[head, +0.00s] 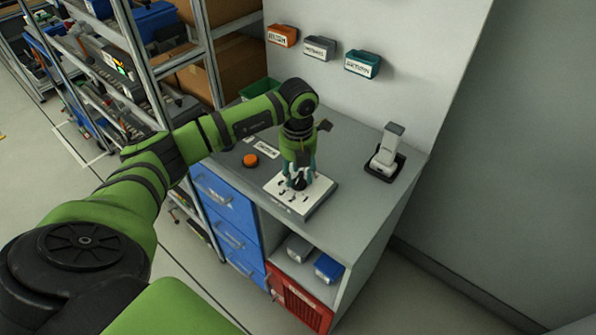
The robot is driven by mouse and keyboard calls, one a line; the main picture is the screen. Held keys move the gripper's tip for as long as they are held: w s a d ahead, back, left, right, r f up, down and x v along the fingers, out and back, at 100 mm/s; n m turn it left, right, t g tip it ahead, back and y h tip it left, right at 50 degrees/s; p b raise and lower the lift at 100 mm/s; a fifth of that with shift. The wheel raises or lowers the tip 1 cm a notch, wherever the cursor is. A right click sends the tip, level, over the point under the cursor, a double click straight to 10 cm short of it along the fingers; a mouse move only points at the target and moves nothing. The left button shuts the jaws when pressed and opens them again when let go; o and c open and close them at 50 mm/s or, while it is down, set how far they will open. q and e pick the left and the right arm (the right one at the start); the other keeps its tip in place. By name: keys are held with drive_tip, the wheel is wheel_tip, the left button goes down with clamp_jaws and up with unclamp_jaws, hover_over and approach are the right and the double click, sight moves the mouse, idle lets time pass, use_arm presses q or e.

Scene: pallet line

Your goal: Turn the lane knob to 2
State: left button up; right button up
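The lane knob (299,184) is a small black knob on a white panel (318,195) that lies on the grey worktop. Dark marks are printed on the panel around the knob; they are too small to read, so I cannot tell the knob's setting. My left gripper (299,178) points down over the panel, its teal fingers spread on either side of the knob. I cannot tell whether the fingers touch it. The gripper hides part of the knob. My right gripper is not in view.
An orange button (250,160) sits left of the panel. A scanner-like device in a dark cradle (385,165) stands at the right of the worktop (350,210). Small labelled bins (362,64) hang on the wall behind. A loaded shelf rack (150,70) stands at the left.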

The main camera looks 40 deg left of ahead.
sight(298, 175)
use_arm(q)
wheel_tip(298, 175, up, 12)
idle(0.7)
idle(0.4)
